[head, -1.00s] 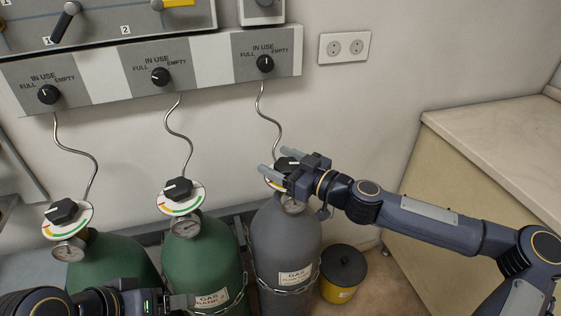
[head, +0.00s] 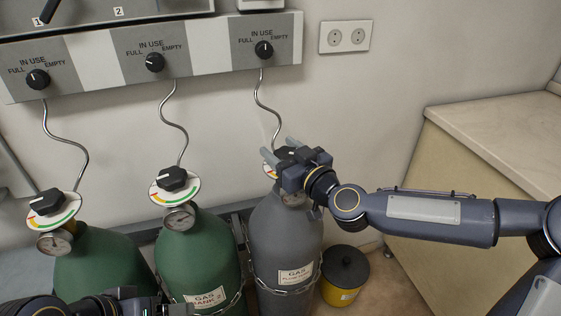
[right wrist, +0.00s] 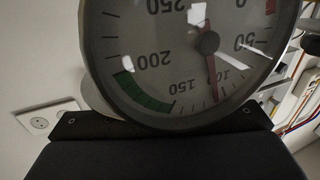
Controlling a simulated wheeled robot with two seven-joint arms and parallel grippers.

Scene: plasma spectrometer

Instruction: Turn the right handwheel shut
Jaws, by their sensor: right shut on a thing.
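The right handwheel (head: 288,153) is a black knob with a white mark, on top of the grey gas cylinder (head: 278,235). My right gripper (head: 271,150) is shut on this handwheel, one finger on either side, and hides much of it and of the coloured dial below. In the right wrist view, a round pressure gauge (right wrist: 190,60) fills the upper middle; its red needle points down, between 100 and 150. My left gripper (head: 155,302) is at the bottom edge of the head view, low in front of the green cylinders, and its jaws do not show clearly.
Two green cylinders (head: 197,250) with black handwheels (head: 172,179) stand to the left. Thin pipes run up to a wall panel (head: 150,55) with black knobs. A yellow bin with a black lid (head: 344,270) and a beige cabinet (head: 480,190) stand to the right.

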